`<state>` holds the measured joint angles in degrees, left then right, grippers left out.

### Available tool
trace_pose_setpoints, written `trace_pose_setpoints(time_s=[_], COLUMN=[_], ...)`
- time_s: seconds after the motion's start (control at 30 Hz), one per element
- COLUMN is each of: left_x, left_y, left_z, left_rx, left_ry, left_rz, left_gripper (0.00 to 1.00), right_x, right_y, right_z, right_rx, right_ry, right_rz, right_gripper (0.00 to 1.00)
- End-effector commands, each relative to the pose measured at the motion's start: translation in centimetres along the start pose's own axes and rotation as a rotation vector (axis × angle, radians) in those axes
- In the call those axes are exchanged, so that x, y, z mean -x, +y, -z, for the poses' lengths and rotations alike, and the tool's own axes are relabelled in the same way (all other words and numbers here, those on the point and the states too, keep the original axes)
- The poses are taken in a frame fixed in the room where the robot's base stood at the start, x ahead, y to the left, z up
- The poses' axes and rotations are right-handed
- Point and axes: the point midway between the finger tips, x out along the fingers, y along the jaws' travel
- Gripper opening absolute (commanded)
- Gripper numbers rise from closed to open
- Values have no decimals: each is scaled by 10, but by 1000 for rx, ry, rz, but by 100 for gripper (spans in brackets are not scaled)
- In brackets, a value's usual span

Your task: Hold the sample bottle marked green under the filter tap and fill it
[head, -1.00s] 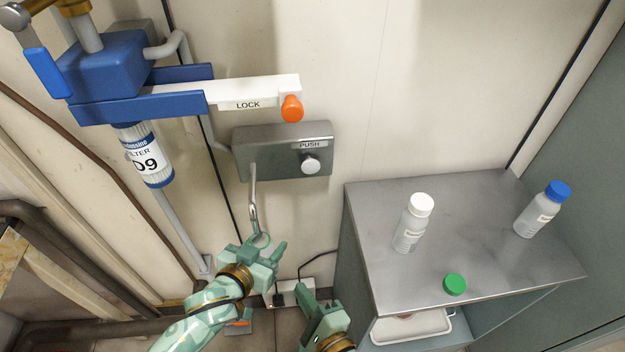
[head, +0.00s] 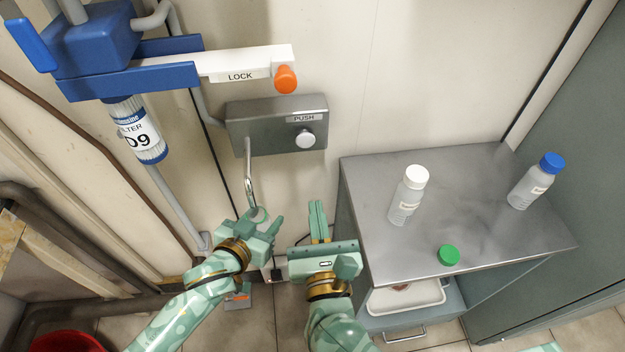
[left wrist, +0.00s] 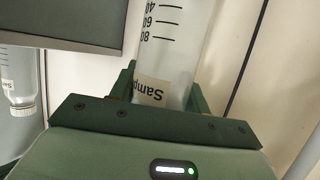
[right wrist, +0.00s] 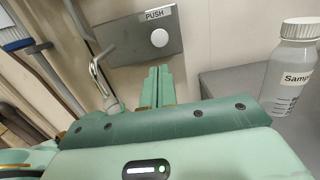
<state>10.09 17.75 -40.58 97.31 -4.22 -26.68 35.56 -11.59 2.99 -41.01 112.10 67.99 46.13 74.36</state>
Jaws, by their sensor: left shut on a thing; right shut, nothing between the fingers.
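The clear sample bottle (left wrist: 175,62) shows close up in the left wrist view, with a scale and a partly hidden label. My left gripper (head: 264,226) is shut on it. In the head view, its open mouth (head: 260,214) sits just under the tap spout (head: 249,185); no water stream is clear. The green cap (head: 448,256) lies on the cabinet top near the front edge. My right gripper (head: 318,212) is shut and empty, below the PUSH button (head: 305,140) on the grey tap box (head: 262,122). The button also shows beyond its fingertips in the right wrist view (right wrist: 159,38).
White-capped (head: 408,197) and blue-capped (head: 536,182) bottles stand on the grey cabinet top (head: 375,185). A blue filter housing (head: 97,40) with a white LOCK lever (head: 240,65) and orange knob (head: 286,79) is upper left. A tray (head: 408,297) is in the cabinet below.

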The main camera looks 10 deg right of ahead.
Motion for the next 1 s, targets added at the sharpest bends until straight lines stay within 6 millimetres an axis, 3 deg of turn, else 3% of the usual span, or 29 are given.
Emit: trace_pose_setpoints(time_s=[0.6,0.8,1.0], left_x=[0,0,0], left_y=[0,0,0], left_z=[0,0,0], left_rx=[0,0,0], left_ry=[0,0,0], left_rz=[0,0,0], left_gripper=[21,21,21], right_x=[-116,-131,-133], right_y=[0,0,0], right_z=[-1,0,-1], right_rx=[2,2,2], right_ry=[-3,-1,-1], right_rz=[0,0,0], right_gripper=[0,0,0])
